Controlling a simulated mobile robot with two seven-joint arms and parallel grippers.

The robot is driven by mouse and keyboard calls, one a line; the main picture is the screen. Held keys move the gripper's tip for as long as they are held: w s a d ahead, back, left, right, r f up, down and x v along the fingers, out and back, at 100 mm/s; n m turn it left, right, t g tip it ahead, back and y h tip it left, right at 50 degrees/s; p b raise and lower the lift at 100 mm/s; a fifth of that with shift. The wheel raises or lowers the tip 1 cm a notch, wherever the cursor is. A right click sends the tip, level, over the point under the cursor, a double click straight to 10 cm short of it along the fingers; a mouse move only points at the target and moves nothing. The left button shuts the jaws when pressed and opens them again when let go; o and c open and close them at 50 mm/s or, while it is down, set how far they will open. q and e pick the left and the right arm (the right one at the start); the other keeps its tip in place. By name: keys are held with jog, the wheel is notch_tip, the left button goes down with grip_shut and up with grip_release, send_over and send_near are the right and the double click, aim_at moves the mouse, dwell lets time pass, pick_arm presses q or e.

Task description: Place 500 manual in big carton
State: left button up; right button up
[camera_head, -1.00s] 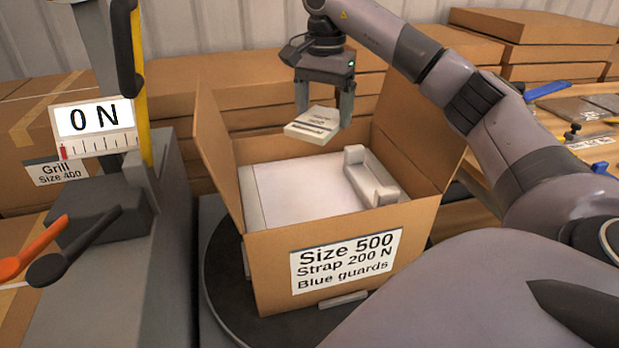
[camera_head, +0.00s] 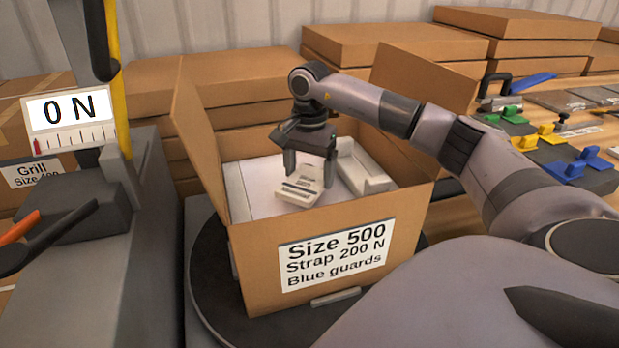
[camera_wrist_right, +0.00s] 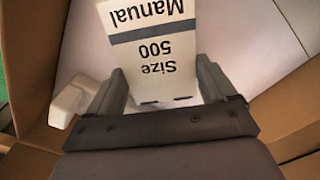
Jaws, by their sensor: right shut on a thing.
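The big carton (camera_head: 257,277) stands open on a dark round turntable, with its label reading Size 500, Strap 200 N, Blue guards. My right gripper (camera_head: 306,178) reaches down inside it, shut on the white manual (camera_head: 299,192). In the right wrist view the manual (camera_wrist_right: 158,50) reads "Size 500 Manual", upside down, between the two fingers (camera_wrist_right: 165,95). Under it lies a flat white panel (camera_head: 256,172) in the carton. I cannot tell whether the manual touches the panel. My left gripper is not in view.
A white foam block (camera_head: 364,167) lies in the carton's right side. The carton's flaps stand up at left and right. A strapping tool with a 0 N display (camera_head: 68,110) is at left. Coloured clamps (camera_head: 565,168) lie on the right bench. Stacked boxes (camera_head: 390,45) stand behind.

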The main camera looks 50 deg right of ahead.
aim_at(309, 177)
notch_tip(309, 177, down, 4)
jog(key=shift+r, duration=0.25)
jog(key=o, duration=0.9)
notch_tip(309, 177, up, 12)
jog(key=p, duration=0.1)
jog(key=shift+p, duration=0.35)
jog(key=shift+s, duration=0.1)
